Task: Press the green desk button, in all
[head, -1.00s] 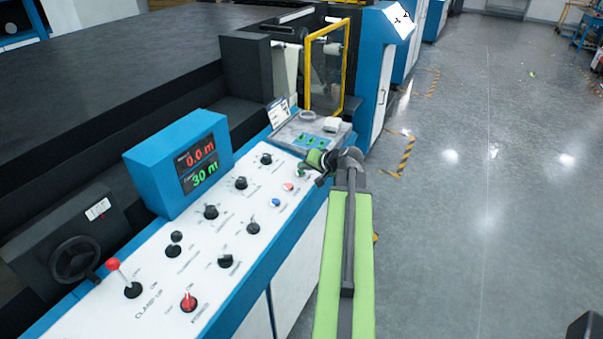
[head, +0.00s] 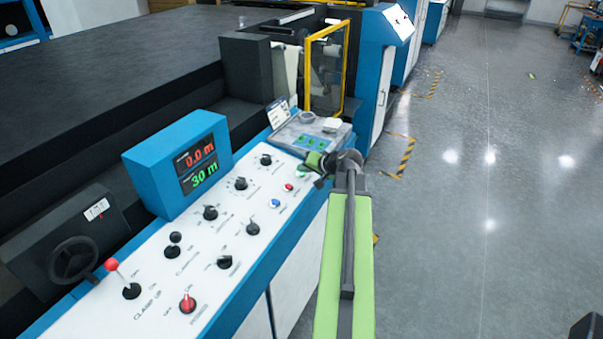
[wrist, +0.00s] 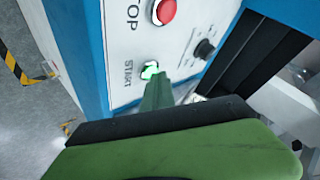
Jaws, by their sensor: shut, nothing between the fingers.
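The green desk button (wrist: 150,70) shows in the wrist view beside the word START, below a red STOP button (wrist: 164,11). In the head view the green button (head: 302,173) is a small patch at the far right of the white panel, partly hidden by my gripper. My gripper (head: 312,174) is shut and empty, pointing down at the panel. In the wrist view its green finger (wrist: 157,94) ends right at the button's lower edge and covers part of it. I cannot tell whether it touches.
The white panel (head: 140,290) carries several black knobs, a red knob (head: 187,303), a blue button (head: 274,203) and a red-topped lever (head: 112,265). A display (head: 197,165) reads 0.0 m and 30 m. A yellow-framed guard (head: 309,75) stands behind. Open floor lies right.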

